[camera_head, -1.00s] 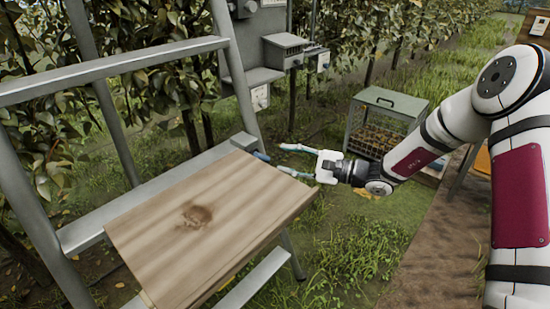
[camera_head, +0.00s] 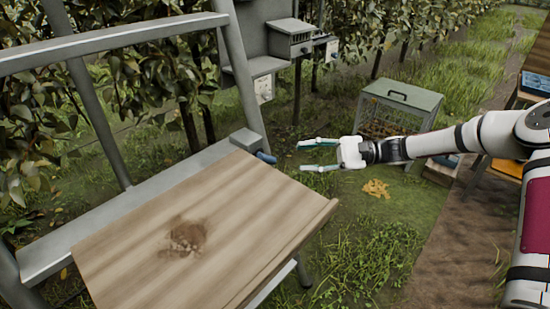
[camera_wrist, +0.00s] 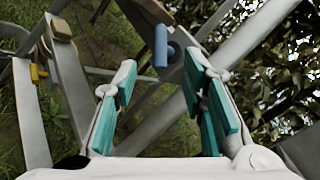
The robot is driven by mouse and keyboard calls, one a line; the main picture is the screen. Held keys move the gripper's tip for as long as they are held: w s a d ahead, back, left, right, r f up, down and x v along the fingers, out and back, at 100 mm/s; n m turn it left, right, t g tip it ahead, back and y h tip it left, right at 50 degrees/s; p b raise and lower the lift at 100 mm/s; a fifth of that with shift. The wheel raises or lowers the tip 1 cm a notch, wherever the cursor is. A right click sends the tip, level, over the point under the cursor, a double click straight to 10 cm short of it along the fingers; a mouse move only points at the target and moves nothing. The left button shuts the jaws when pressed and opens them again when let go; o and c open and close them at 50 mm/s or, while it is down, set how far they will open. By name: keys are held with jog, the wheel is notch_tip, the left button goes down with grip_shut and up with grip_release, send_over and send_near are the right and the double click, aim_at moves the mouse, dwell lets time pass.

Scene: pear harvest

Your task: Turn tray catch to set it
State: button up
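The tray catch, a small blue handle (camera_head: 266,157), sits at the far right corner of the wooden tray board (camera_head: 120,262) on the grey ladder-like frame. In the wrist view the blue catch (camera_wrist: 160,46) stands roughly upright on a dark grey mount, ahead of the fingers. My gripper (camera_head: 303,157) is to the right of the catch, open, with a clear gap between it and the catch. In the wrist view my gripper (camera_wrist: 160,78) shows two teal-padded fingers spread apart with nothing between them. The catch's mount is mostly hidden in the head view.
The grey frame's upright post (camera_head: 243,75) rises just behind the catch. Grey boxes (camera_head: 290,38) hang at the back. A grey-green lidded crate (camera_head: 403,95) stands behind my arm. A yellow part (camera_wrist: 38,72) shows at left in the wrist view. Grass is open below my gripper.

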aim_at(271, 160)
jog(key=a, duration=0.2)
jog(key=s+a, duration=0.1)
jog(key=a, duration=0.5)
jog(key=shift+s+a, duration=0.25)
jog(key=shift+c, duration=0.6)
grip_shut()
